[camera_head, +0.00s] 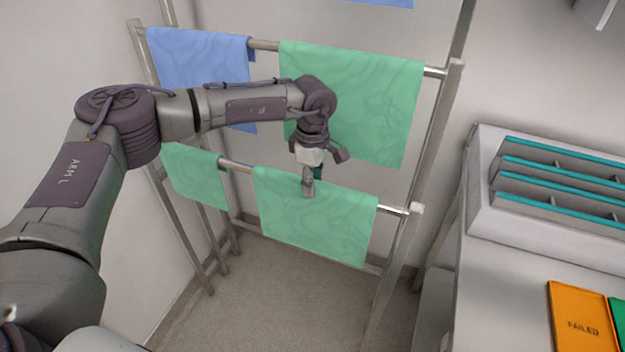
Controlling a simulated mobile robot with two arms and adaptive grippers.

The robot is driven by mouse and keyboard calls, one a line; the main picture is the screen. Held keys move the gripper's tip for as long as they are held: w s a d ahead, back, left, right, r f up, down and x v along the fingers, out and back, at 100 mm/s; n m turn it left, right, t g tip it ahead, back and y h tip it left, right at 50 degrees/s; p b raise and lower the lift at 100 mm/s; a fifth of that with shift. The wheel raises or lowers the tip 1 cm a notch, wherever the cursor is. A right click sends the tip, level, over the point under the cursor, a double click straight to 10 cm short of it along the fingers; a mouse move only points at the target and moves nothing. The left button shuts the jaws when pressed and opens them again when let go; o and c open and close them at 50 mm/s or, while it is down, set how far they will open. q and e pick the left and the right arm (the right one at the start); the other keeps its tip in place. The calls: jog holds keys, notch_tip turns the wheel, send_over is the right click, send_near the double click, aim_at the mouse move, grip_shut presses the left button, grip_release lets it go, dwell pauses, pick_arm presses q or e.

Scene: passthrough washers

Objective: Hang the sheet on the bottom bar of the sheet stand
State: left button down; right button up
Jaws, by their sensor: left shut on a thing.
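The sheet stand (437,140) is a metal frame with bars at different heights. A green sheet (315,227) lies over the right part of the bottom bar (392,208) and hangs down in front of it. My left gripper (308,186) is at the top edge of this sheet, at the bar, and is shut on the sheet. Its fingers hide a small part of the sheet's edge. My right gripper is not in view.
A smaller green sheet (196,177) hangs left on the bottom bar. A blue sheet (190,62) and a large green sheet (385,105) hang on the bar above. A counter on the right holds a rack (560,180) and an orange "FAILED" tray (582,325). Floor below is clear.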

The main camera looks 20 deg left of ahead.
pick_arm(q)
jog(key=c, duration=0.6)
grip_release()
jog(key=shift+r, duration=0.1)
